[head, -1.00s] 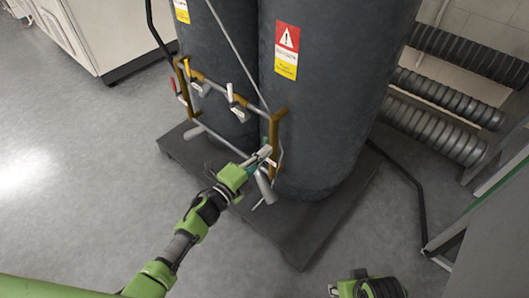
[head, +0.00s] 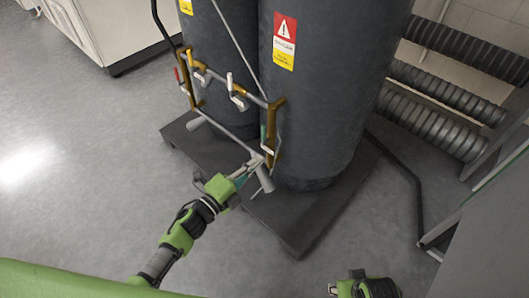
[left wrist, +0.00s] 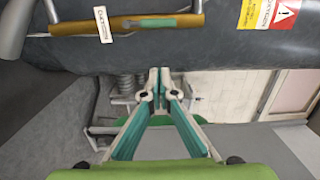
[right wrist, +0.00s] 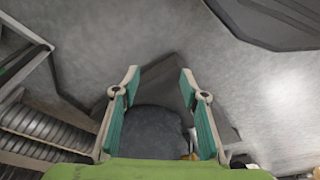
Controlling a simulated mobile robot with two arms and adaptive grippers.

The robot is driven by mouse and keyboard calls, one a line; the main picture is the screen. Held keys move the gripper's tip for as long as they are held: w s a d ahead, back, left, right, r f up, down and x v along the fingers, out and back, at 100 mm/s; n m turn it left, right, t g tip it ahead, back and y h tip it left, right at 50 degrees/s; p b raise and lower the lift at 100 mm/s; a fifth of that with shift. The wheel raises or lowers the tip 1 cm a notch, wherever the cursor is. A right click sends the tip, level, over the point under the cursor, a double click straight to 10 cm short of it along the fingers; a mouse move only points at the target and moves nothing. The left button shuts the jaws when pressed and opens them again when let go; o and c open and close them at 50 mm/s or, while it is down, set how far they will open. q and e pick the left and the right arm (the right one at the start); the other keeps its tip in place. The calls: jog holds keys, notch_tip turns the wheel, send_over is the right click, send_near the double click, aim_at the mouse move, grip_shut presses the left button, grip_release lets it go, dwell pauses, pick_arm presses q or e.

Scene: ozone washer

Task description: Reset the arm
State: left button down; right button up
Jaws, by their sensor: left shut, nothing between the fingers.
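My left arm reaches from the lower left in the head view. Its gripper (head: 250,167) is by the lower end of the pipe frame (head: 238,140) on the front of the dark tanks. In the left wrist view the left gripper (left wrist: 158,85) has its fingertips together with nothing between them. A brown pipe (left wrist: 165,22) with a white-tagged handle (left wrist: 103,24) lies beyond the tips. My right gripper (right wrist: 158,85) has its fingers spread and empty in the right wrist view. In the head view only part of my right arm shows at the bottom edge.
Two dark tanks (head: 325,90) stand on a dark base (head: 290,232). Ribbed pipes (head: 465,85) are at the right, next to a grey cabinet (head: 490,235). A white cabinet (head: 110,30) stands at the upper left. The floor (head: 90,160) at the left is clear.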

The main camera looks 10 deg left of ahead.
pick_arm(q)
jog(key=shift+v, duration=1.7)
pick_arm(e)
jog(key=shift+s+f, duration=0.1)
jog(key=shift+f, duration=0.5)
